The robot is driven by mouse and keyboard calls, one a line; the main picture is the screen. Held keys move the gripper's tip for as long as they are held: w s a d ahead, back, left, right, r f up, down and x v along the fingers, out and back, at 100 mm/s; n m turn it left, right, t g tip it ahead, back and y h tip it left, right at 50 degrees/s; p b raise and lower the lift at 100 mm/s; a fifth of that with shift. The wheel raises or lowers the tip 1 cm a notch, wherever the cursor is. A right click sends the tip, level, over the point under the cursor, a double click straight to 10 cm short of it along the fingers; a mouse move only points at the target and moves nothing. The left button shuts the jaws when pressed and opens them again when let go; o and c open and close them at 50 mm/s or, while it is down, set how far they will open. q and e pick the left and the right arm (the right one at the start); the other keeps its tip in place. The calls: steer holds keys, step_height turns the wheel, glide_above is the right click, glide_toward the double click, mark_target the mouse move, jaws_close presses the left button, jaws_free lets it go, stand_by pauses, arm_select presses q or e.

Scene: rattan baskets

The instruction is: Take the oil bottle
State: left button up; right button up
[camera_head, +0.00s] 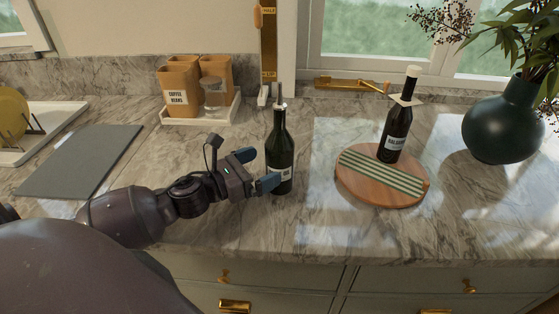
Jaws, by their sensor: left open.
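A dark green oil bottle (281,149) with a metal pourer stands upright on the marble counter near the middle of the view. My left gripper (257,168) is open, with its two blue-tipped fingers pointing right at the bottle. One finger reaches in front of the bottle's lower body and hides part of its label. The other finger is to the left of the bottle, farther back. I cannot tell whether either finger touches the glass. My right gripper is not in view.
A second dark bottle (395,129) stands on a round wooden board (360,194) with a striped cloth, at right. A dark vase (503,122) stands far right. Canisters (180,88) sit on a white tray behind. A grey mat (80,162) lies left. The counter's front edge is near.

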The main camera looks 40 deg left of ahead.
mark_target(280, 160)
arm_select(q)
steer(key=shift+x, duration=2.7)
steer(key=shift+d+f, duration=0.2)
steer(key=c, duration=1.3)
steer(key=shift+c, duration=0.8)
steer(key=shift+r, duration=0.1)
